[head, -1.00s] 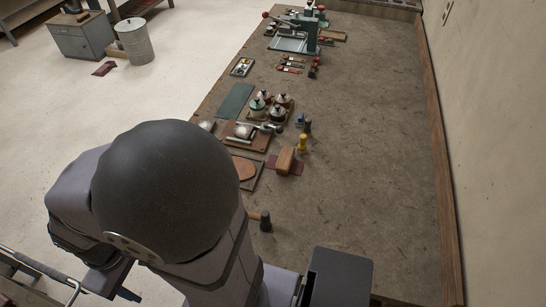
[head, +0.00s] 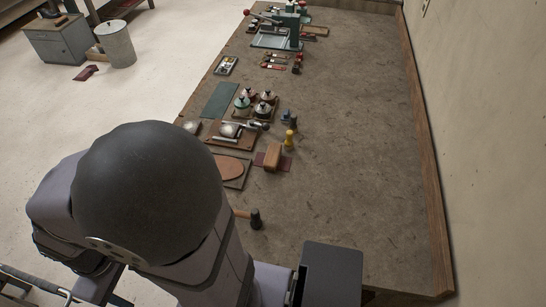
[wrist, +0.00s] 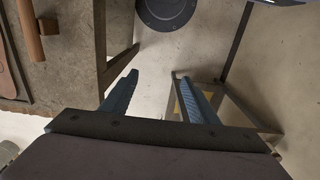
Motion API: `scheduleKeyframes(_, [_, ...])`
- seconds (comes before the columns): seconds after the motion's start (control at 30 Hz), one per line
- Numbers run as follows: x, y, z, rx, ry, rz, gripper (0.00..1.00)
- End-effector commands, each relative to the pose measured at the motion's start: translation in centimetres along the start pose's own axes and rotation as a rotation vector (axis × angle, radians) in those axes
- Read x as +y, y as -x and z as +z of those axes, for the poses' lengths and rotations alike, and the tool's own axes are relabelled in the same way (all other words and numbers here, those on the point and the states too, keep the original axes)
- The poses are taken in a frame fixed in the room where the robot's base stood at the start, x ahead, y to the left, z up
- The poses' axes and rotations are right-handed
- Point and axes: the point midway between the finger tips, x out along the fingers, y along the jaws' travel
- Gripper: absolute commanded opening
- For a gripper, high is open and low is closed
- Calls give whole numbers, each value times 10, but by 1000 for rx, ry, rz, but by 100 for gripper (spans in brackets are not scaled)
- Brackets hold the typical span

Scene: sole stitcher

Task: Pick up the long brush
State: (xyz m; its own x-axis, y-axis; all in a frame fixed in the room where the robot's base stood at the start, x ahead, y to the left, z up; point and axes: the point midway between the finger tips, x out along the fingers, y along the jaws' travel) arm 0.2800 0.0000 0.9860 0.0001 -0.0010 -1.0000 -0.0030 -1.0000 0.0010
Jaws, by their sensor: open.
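Several slim red-handled tools (head: 274,61) lie far up the bench in the head view, near the green press. They are too small to tell whether one of them is the long brush. I cannot make out the long brush for certain in either view. My gripper (wrist: 155,76) shows in the wrist view with its two blue fingers spread apart and nothing between them. It hangs over the floor beside the bench edge.
The bench (head: 350,150) is bare along its right side. A green press (head: 280,36) stands beyond. A metal-framed stand (wrist: 235,110) is right of the gripper.

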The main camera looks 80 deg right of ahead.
Motion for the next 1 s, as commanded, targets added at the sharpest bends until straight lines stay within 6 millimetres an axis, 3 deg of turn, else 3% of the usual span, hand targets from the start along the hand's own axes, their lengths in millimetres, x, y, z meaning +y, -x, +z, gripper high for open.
scheduleKeyframes(0.17, [13, 0, -8, 12, -57, 2, 55])
scheduleKeyframes(0.27, [33, 1, -18, 31, -139, 7, 55])
scheduleKeyframes(0.47, [106, 2, -38, 90, -401, 30, 55])
scheduleKeyframes(0.6, [174, 2, -37, 137, -611, 59, 55])
scheduleKeyframes(0.77, [254, 2, -15, 187, -849, 102, 55])
scheduleKeyframes(0.87, [304, 1, 11, 216, -996, 136, 55])
scheduleKeyframes(1.0, [365, 0, 61, 251, -1196, 187, 55])
